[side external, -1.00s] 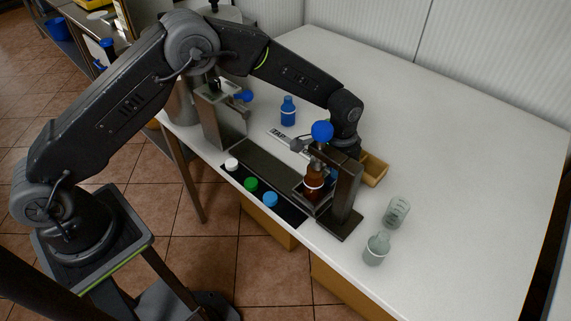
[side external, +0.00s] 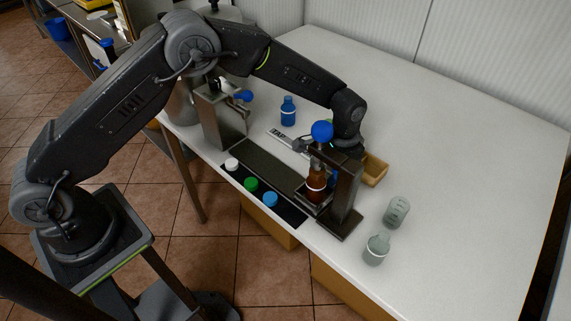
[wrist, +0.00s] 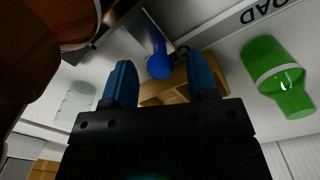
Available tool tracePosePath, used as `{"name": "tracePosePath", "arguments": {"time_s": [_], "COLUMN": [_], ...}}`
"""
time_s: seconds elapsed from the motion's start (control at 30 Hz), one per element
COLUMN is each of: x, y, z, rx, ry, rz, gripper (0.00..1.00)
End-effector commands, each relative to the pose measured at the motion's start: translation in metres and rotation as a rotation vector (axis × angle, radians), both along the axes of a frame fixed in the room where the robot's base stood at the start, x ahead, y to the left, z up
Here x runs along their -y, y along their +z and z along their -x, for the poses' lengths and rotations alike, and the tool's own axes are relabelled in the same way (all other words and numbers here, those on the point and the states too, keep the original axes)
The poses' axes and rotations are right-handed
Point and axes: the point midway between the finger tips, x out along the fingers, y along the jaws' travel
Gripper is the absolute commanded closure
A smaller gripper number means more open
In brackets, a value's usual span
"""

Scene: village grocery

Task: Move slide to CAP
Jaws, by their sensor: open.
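A brown bottle (side external: 316,180) with a pale band stands on the slide (side external: 312,200), at the right end of the dark rail (side external: 262,163), beside a metal press post (side external: 346,197). A blue ball knob (side external: 322,131) tops the press. In the wrist view the brown bottle (wrist: 70,20) is large at upper left. My gripper (wrist: 160,62) is open, with blue fingers apart. A blue ball on a short stem (wrist: 159,66) appears between the fingertips; contact cannot be told. In the side view my fingers are mostly hidden behind the post. I cannot read a CAP label.
A label strip (side external: 284,139) reads TAP; OAD lettering (wrist: 268,11) shows in the wrist view. White, green (side external: 251,184) and blue caps lie in front. A blue bottle (side external: 288,112), a wooden tray (side external: 374,170) and two clear vessels (side external: 376,250) stand around. The right tabletop is clear.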

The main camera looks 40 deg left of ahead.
Motion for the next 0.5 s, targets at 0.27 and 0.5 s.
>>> {"name": "tracePosePath", "arguments": {"time_s": [0.27, 0.5], "x": [0.000, 0.000], "y": [0.027, 0.051], "z": [0.000, 0.000], "rx": [0.001, 0.003], "ry": [0.000, 0.000], "rz": [0.000, 0.001], "gripper": [0.47, 0.47]}}
